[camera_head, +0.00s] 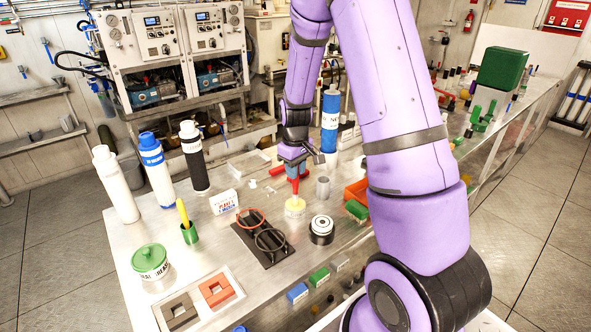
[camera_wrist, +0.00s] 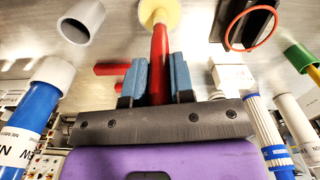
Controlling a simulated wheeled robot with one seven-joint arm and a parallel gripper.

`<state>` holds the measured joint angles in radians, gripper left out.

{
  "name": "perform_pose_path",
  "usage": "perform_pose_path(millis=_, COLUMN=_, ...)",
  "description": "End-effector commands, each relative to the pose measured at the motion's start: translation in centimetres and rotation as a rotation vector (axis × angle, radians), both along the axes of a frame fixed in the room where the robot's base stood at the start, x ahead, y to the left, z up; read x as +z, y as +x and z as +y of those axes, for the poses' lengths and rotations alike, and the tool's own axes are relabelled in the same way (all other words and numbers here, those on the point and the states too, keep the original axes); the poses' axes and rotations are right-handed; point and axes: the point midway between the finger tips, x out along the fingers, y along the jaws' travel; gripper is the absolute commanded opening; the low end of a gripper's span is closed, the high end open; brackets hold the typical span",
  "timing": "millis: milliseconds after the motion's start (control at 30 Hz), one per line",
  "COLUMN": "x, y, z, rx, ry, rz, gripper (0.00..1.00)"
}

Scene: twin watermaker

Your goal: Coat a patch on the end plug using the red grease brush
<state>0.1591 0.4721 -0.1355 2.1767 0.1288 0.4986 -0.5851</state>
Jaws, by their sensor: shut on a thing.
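My gripper (camera_head: 297,166) is shut on the red grease brush (camera_head: 295,186). In the wrist view, the brush's red handle (camera_wrist: 159,62) stands between the blue fingers (camera_wrist: 157,82). The brush's lower end meets a pale yellow round piece (camera_head: 295,206), which also shows in the wrist view (camera_wrist: 158,11); I cannot tell whether this is a holder or part of the brush. The bristles are not clearly visible. A round white-topped, black-sided piece (camera_head: 321,229), possibly the end plug, stands right and in front of the brush. A green-lidded pot (camera_head: 150,262) stands at the front left.
A black stand (camera_head: 272,252) with a red ring and a dark ring lies left of the plug-like piece. A grey cylinder (camera_head: 322,187) and an orange bin (camera_head: 356,192) are close on the right. Tall bottles, including a blue one (camera_head: 330,121), stand around. Bare table shows at the left.

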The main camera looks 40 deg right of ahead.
Motion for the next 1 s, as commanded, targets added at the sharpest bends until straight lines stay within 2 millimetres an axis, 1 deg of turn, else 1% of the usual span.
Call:
perform_pose_path(millis=233, x=-0.1, y=-0.1, z=0.0, rx=0.000, ry=0.001, rz=0.002, gripper=0.00)
perform_pose_path(millis=333, x=0.2, y=-0.1, z=0.0, rx=0.000, ry=0.001, rz=0.002, gripper=0.00)
perform_pose_path(millis=1000, x=4.9, y=0.0, z=0.0, rx=0.000, ry=0.000, rz=0.000, gripper=0.00)
